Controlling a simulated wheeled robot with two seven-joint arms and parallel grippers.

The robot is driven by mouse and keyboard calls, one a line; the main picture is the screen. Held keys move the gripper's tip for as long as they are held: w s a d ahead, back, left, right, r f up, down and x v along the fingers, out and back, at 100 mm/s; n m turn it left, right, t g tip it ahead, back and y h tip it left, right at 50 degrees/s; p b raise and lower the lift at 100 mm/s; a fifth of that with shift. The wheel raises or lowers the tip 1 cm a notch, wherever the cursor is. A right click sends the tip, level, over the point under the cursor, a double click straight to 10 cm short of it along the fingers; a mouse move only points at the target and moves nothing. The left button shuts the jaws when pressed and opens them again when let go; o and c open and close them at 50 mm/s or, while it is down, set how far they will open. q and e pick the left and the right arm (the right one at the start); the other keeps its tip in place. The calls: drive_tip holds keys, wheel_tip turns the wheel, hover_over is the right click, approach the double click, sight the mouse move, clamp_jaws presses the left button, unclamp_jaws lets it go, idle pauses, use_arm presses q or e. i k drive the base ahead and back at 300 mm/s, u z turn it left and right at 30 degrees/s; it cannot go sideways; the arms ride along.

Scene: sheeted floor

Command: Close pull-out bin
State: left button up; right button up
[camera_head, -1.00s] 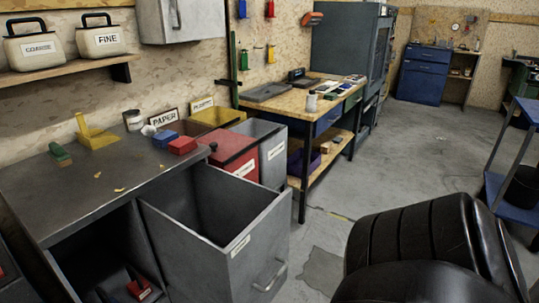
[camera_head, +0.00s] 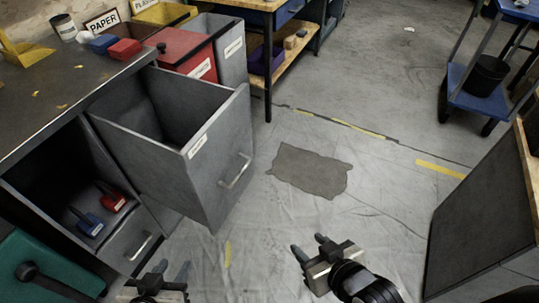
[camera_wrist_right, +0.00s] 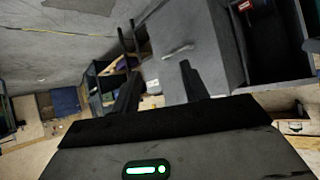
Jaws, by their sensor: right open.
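The grey pull-out bin (camera_head: 218,150) stands pulled out from the dark metal cabinet on the left in the head view. It looks empty inside. Its front carries a white label and a bar handle (camera_head: 236,171). My left gripper (camera_head: 172,272) is at the lower left, short of the bin front, with its fingers apart and empty. My right gripper (camera_head: 308,250) is open and empty above the floor, to the right of the handle and apart from it. In the right wrist view the bin front (camera_wrist_right: 188,25) and handle (camera_wrist_right: 178,51) show beyond the open fingers (camera_wrist_right: 158,85).
The cabinet top (camera_head: 60,85) holds small blocks. An open compartment below holds red and blue padlock-like items (camera_head: 88,222). A red bin (camera_head: 190,58) stands behind the pull-out bin. A grey cabinet (camera_head: 480,225) is at right and a blue cart (camera_head: 480,90) beyond. The middle floor is clear.

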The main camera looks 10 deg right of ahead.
sight(184, 143)
drive_tip(key=u, duration=2.75)
drive_tip(key=k, duration=0.7)
drive_tip(key=z, duration=1.75)
drive_tip(key=i, duration=0.5)
drive_tip(key=u, duration=0.1)
